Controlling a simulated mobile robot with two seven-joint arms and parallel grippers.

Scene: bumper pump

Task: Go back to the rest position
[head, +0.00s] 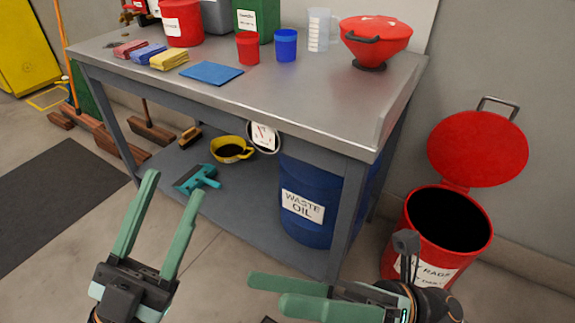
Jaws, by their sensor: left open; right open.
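My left gripper (168,217) is at the lower left, with its two green fingers pointing up and spread apart. It is open and empty, in front of the workbench (290,104). My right gripper (266,293) is at the bottom middle, with its green fingers pointing left. It is open, and nothing shows between the fingers. Neither gripper appears to touch the bench or anything on it.
A red rag bin (412,231) with its lid (478,148) raised stands at the right, close to my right arm. A blue waste oil drum (303,207) is under the bench. Folded cloths, cups and a red funnel-like container (376,38) stand on top.

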